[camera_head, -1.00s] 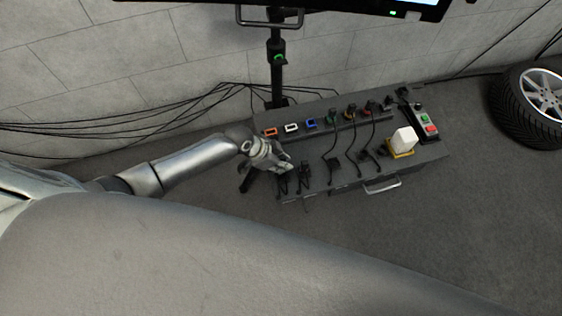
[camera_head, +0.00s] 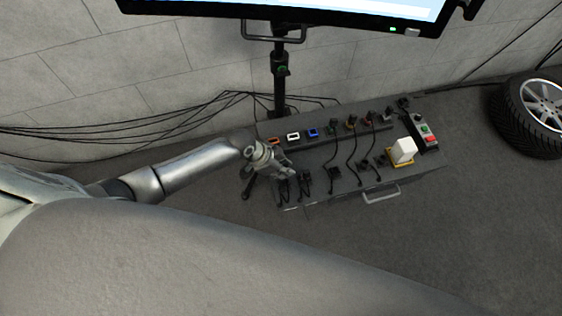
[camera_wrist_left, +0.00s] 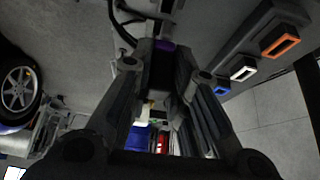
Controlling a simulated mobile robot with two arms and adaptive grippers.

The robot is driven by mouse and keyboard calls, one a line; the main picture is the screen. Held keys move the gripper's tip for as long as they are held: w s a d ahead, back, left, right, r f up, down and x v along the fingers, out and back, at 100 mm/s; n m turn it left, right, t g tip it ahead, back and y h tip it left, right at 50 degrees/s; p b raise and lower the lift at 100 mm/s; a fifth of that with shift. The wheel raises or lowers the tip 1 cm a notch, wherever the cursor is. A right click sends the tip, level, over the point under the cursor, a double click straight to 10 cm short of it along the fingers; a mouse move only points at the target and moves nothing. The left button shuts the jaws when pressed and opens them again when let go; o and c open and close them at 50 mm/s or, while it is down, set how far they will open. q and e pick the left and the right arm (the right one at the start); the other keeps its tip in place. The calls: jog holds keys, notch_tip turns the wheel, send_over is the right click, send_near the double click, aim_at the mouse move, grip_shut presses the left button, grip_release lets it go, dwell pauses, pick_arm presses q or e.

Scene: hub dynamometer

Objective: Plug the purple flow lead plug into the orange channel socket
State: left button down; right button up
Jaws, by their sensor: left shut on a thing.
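The orange channel socket (camera_head: 274,141) is at the left end of the socket row on the dark bench unit. It shows in the left wrist view (camera_wrist_left: 281,45) at upper right, apart from my gripper. My left gripper (camera_head: 284,174) is just in front of that socket in the head view. In the left wrist view my left gripper (camera_wrist_left: 168,62) is shut on a dark plug with a purple band, the purple flow lead plug (camera_wrist_left: 165,46). A black lead runs up from it. The plug cannot be made out in the head view. My right gripper is not in view.
White (camera_head: 293,136) and blue (camera_head: 313,133) sockets sit right of the orange one; further right, several plugs are seated. Loose black leads (camera_head: 304,184) lie along the front. A white block (camera_head: 403,150) on a yellow base stands at right. A monitor (camera_head: 300,10) is above.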

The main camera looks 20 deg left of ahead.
pick_arm(q)
jog(key=w+a+b, duration=0.8)
jog(key=w+b, duration=0.2)
jog(key=w, duration=0.3)
jog(key=shift+a, duration=0.4)
dwell(1.1)
jog(key=shift+f+b, duration=0.5)
dwell(0.5)
